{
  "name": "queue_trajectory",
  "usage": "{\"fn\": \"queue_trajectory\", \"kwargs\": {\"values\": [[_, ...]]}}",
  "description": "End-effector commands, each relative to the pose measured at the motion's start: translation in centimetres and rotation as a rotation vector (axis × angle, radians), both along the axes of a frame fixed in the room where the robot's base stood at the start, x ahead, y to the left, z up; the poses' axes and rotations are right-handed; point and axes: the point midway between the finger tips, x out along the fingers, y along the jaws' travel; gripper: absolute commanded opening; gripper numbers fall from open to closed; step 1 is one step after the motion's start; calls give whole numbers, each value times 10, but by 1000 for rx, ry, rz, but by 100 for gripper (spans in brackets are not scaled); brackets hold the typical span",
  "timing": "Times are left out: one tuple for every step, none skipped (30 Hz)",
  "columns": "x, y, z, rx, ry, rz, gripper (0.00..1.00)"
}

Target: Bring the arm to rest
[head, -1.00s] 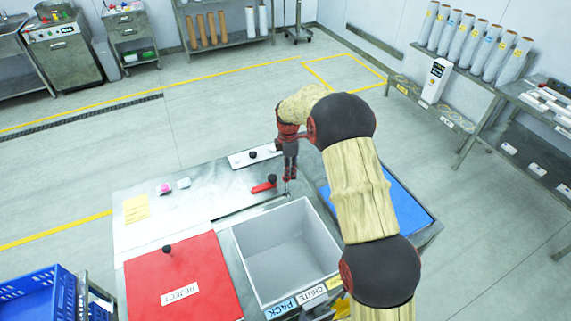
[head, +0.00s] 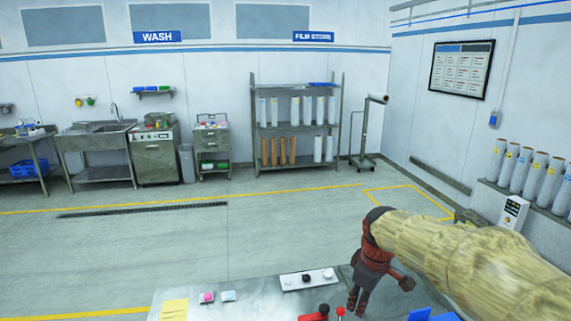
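My gripper (head: 357,304) hangs at the end of my arm, which reaches in from the right edge of the head view. The gap between fingertips and table is unclear.
A white panel with knobs (head: 308,279) and a red handle (head: 315,314) lie left of my gripper. A pink piece (head: 207,297) and yellow note (head: 174,309) are farther left. Blue items show at lower right. The floor behind the table is clear up to the shelves (head: 295,125).

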Motion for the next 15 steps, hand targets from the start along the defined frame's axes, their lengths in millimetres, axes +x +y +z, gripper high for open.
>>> {"fn": "queue_trajectory", "kwargs": {"values": [[-18,0,6,11,-22,-47,29],[-29,1,10,20,-31,-78,29],[-43,1,14,31,-45,-121,29],[-53,1,17,40,-56,-153,29],[-64,1,20,50,-67,-184,29],[-78,1,22,62,-79,-226,29],[-88,1,23,71,-90,-256,29],[-99,1,24,82,-100,-288,29],[-113,2,25,97,-114,-330,29],[-124,2,25,108,-123,-361,29],[-135,2,24,119,-134,-392,29],[-149,2,23,135,-146,-432,29],[-159,2,21,147,-155,-464,29],[-169,2,20,159,-166,-493,29],[-183,2,17,177,-178,-535,29]]}}
